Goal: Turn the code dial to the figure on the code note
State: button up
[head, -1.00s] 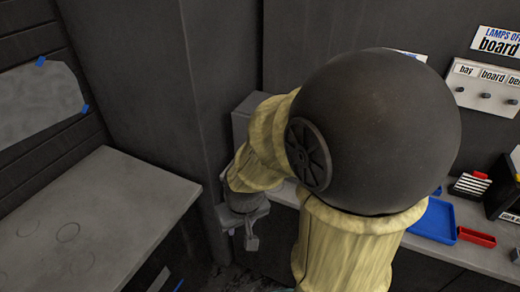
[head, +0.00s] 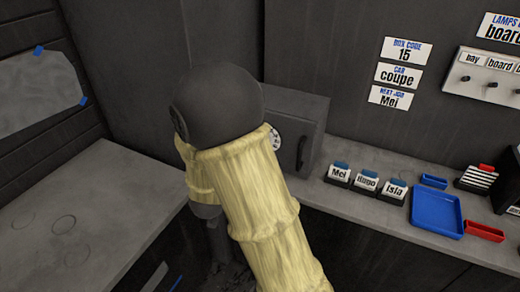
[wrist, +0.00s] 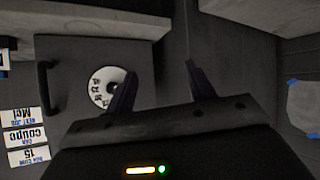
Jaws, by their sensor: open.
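The code note (head: 404,51) on the back wall reads "BOX CODE 15"; it also shows upside down in the wrist view (wrist: 28,157). The round white code dial (head: 276,139) is on the front of a grey box (head: 312,118), mostly hidden by my arm in the head view. In the wrist view the dial (wrist: 103,84) shows more fully, with small figures that I cannot read surely. My gripper (wrist: 160,70) is open and empty; the dial lies left of the gap, its right edge behind the left finger. I see no contact.
The box has a dark handle (head: 300,151). On the counter stand several name blocks (head: 366,184), a blue tray (head: 436,212) and a red tray (head: 484,231). A switch panel (head: 485,77) hangs at the right. A grey table (head: 100,200) fills the left side.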

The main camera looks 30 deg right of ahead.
jog(key=d+h, duration=0.1)
jog(key=h, duration=0.2)
jog(key=s+d+h+b, duration=0.1)
jog(key=h, duration=0.2)
jog(key=d+m+t+h+b, duration=0.1)
jog(key=d+h, duration=0.1)
jog(key=h, duration=0.1)
jog(key=shift+s+r+h, duration=0.1)
jog(key=shift+s+h, duration=0.1)
jog(key=shift+h, duration=0.2)
jog(key=shift+d, duration=0.1)
jog(key=p+x, duration=0.3)
jog(key=x, duration=1.4)
jog(key=shift+w, duration=0.2)
jog(key=shift+d, duration=0.1)
jog(key=c, duration=1)
